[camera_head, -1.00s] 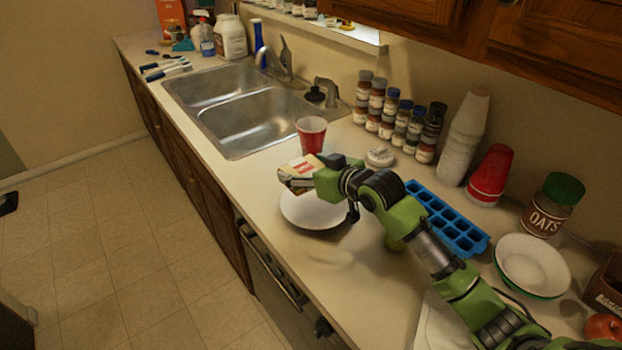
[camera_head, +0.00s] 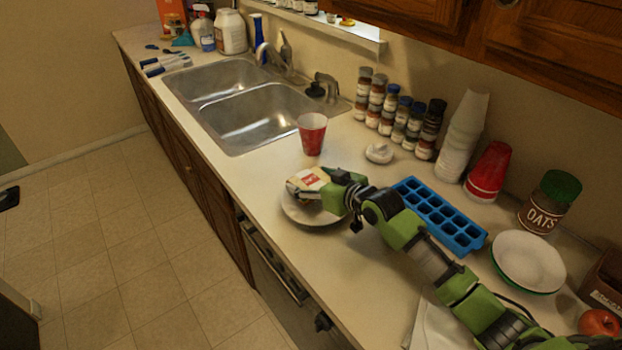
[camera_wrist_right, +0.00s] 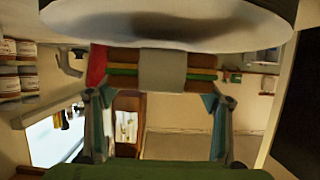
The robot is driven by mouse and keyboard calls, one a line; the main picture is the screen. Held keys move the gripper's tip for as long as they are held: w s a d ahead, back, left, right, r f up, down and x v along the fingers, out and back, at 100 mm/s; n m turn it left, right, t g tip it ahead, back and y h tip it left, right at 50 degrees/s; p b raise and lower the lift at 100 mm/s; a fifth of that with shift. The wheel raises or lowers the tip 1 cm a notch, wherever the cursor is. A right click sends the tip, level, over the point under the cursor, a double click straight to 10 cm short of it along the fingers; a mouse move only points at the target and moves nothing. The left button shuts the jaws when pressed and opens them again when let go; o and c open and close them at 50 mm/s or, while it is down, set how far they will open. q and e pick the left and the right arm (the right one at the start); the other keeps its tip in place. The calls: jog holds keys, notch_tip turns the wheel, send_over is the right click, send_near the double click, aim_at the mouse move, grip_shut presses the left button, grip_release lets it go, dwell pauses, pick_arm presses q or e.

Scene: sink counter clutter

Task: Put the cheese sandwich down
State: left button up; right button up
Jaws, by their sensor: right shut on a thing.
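The cheese sandwich (camera_head: 306,181), in a wrapper with a red and white label, is held at the tip of my right gripper (camera_head: 329,190). It is over the white plate (camera_head: 318,219) and hides the plate's far part. In the right wrist view, the sandwich (camera_wrist_right: 160,70) shows as brown, green and yellow layers with a pale wrapper band, between the two fingers of the gripper (camera_wrist_right: 160,108). The plate's edge (camera_wrist_right: 170,40) is right beside it there. I cannot tell whether they touch. My left gripper is not in view.
A red cup (camera_head: 312,135) stands behind the plate, near the sink (camera_head: 260,115). A small white object (camera_head: 379,153), a blue ice tray (camera_head: 440,215), spice jars (camera_head: 400,120) and a white bowl (camera_head: 528,262) lie to the right. Counter in front of the plate is clear.

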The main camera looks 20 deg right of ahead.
jog(key=shift+f, duration=0.3)
jog(key=o, duration=1.3)
jog(key=shift+r, duration=0.1)
jog(key=shift+r, duration=0.4)
jog(key=shift+s+d+r, duration=0.1)
jog(key=shift+s+r, duration=0.05)
jog(key=shift+s, duration=0.05)
jog(key=b+v, duration=0.1)
jog(key=v, duration=1)
jog(key=shift+s+d+r, duration=0.1)
jog(key=shift+s+r, duration=0.1)
jog(key=shift+s, duration=0.05)
